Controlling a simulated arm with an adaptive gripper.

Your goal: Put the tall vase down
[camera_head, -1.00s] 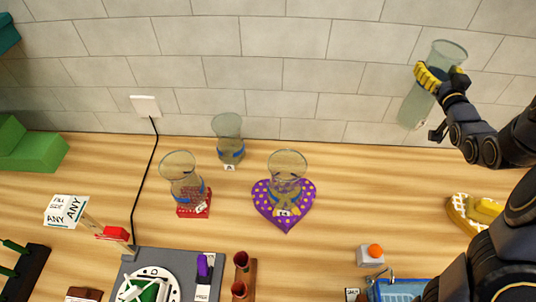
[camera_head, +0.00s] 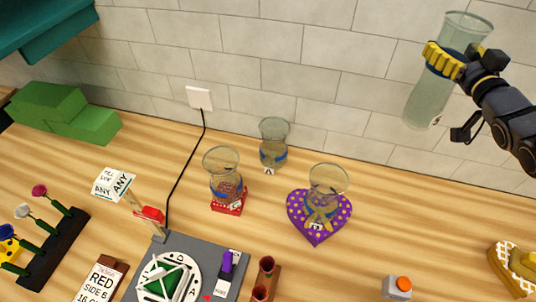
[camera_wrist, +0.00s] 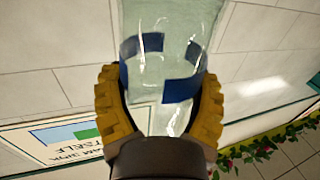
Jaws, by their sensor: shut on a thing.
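The tall vase (camera_head: 430,98) is clear glass with a blue band and a small white tag near its base. My gripper (camera_head: 455,62) is shut on it, with yellow fingers around its upper half, and holds it in the air before the tiled wall, slightly tilted. In the wrist view the fingers press on both sides of the tall vase (camera_wrist: 160,60) at the blue band. Three shorter glass vases stand on the wooden counter: one (camera_head: 273,140) at the back, one (camera_head: 222,165) on a red mat (camera_head: 228,207), one (camera_head: 328,182) on a purple heart mat (camera_head: 295,215).
An orange button box (camera_head: 398,287) and a yellow, white-patterned object (camera_head: 510,268) are at front right. A grey station with a dial (camera_head: 170,275), a sign (camera_head: 114,184) and a flower rack (camera_head: 50,245) are at left. Bare counter (camera_head: 420,215) lies right of the heart mat.

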